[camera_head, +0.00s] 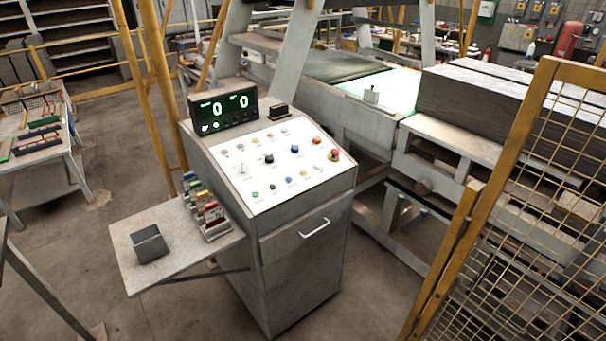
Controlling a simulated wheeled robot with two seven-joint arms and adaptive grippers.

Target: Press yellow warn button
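The control console (305,275) stands in the middle of the head view, with a white sloped panel (270,178) on top. Small buttons and knobs dot the panel; their labels are too small to read. A small orange-yellow button (317,140) sits near the panel's right end, just above a red mushroom button (334,154) with a yellowish base. Another small orange-yellow spot (317,168) lies lower, near the front edge. I cannot tell which one is the yellow warn button. A blue button (295,148) and a black knob (269,158) are nearby. Neither gripper is in view.
A display (223,109) showing two green zeros stands at the console's back left. A side shelf (130,238) juts left, holding a dark box (150,243) and a rack of coloured items (205,205). A yellow mesh fence (530,215) stands right. Floor in front is open.

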